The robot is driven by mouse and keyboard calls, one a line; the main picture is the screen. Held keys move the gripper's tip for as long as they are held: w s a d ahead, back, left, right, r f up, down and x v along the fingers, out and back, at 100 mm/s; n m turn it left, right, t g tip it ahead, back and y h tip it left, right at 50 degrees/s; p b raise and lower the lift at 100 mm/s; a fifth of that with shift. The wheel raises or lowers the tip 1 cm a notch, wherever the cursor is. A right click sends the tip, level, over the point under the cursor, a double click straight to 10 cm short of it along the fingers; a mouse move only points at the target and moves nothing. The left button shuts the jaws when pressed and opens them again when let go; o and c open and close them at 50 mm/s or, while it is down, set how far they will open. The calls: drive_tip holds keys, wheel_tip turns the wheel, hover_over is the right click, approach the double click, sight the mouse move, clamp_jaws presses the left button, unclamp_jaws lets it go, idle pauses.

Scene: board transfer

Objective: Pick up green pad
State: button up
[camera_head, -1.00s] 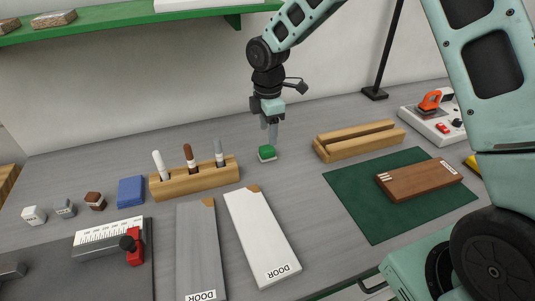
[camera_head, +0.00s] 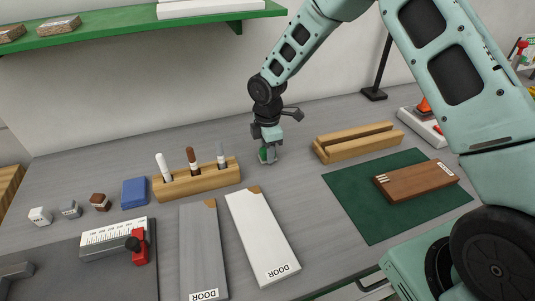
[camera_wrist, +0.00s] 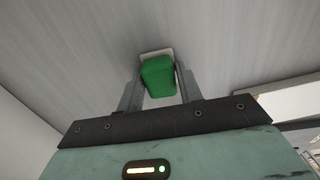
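The green pad (camera_wrist: 159,78) is a small green block on a pale base, on the grey table behind the white door board. My gripper (camera_head: 268,158) points down at it, with its fingers low at the table. In the wrist view the pad sits between the two fingers of my gripper (camera_wrist: 159,85), one on each side and very close to it. I cannot tell whether the fingers press on it. In the head view the fingers hide part of the pad (camera_head: 263,155).
A wooden marker holder (camera_head: 197,180) stands left of my gripper, and a grooved wooden block (camera_head: 356,146) stands to its right. The white door board (camera_head: 262,235) and grey door board (camera_head: 203,250) lie in front. A green mat (camera_head: 370,220) bears a brown board (camera_head: 416,180).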

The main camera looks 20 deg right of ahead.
drive_tip(key=shift+r, duration=0.1)
drive_tip(key=shift+r+b, duration=0.45)
drive_tip(key=shift+r, duration=0.4)
drive_tip(key=shift+s+r+b, duration=0.5)
drive_tip(key=shift+s+r, duration=0.1)
drive_tip(key=shift+r, duration=0.15)
drive_tip(key=s+b, duration=0.4)
drive_tip(key=s, duration=1.3)
drive_tip(key=shift+r, duration=0.1)
drive_tip(key=shift+o, duration=0.4)
drive_tip(key=shift+w+r, duration=0.1)
